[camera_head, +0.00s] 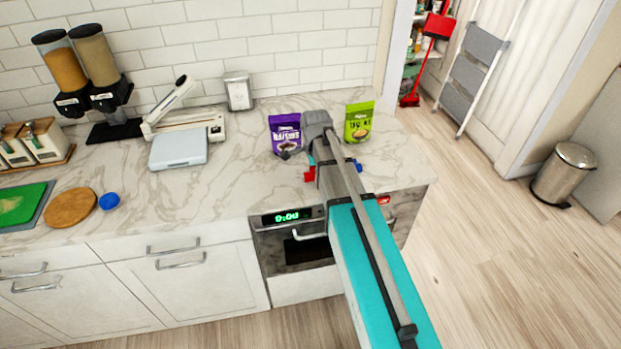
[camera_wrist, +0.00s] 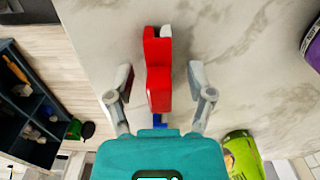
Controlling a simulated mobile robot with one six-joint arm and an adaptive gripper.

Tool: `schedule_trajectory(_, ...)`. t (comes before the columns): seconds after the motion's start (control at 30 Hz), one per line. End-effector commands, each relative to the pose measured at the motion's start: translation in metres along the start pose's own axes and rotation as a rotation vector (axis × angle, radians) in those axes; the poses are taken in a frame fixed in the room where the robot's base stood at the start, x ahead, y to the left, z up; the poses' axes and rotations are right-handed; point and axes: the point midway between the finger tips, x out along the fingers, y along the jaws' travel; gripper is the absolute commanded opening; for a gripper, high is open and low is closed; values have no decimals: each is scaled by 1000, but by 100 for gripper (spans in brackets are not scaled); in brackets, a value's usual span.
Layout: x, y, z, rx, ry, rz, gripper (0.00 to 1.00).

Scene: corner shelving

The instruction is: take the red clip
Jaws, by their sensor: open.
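The red clip (camera_wrist: 158,75) lies on the marble counter in the wrist view, long side running up the picture, with a small white part at its top end. My gripper (camera_wrist: 160,78) is open, with one finger on each side of the clip and visible gaps between. I cannot tell whether the fingers are at the clip's height. In the head view the red clip (camera_head: 309,174) shows just left of my arm, partly hidden by it.
A purple raisins bag (camera_head: 286,134) and a green bag (camera_head: 359,122) stand close by on the counter (camera_head: 235,175). A blue item (camera_head: 357,164) lies right of my arm; blue also shows below the clip in the wrist view. A scale (camera_head: 179,149) stands left.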

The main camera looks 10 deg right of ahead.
Motion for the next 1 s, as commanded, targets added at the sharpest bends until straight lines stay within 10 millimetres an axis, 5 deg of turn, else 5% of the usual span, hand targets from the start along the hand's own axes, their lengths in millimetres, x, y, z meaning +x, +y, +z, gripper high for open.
schedule_trajectory(0.63,2,0,0,0,0,0,69)
schedule_trajectory(1.0,2,0,0,0,0,0,4)
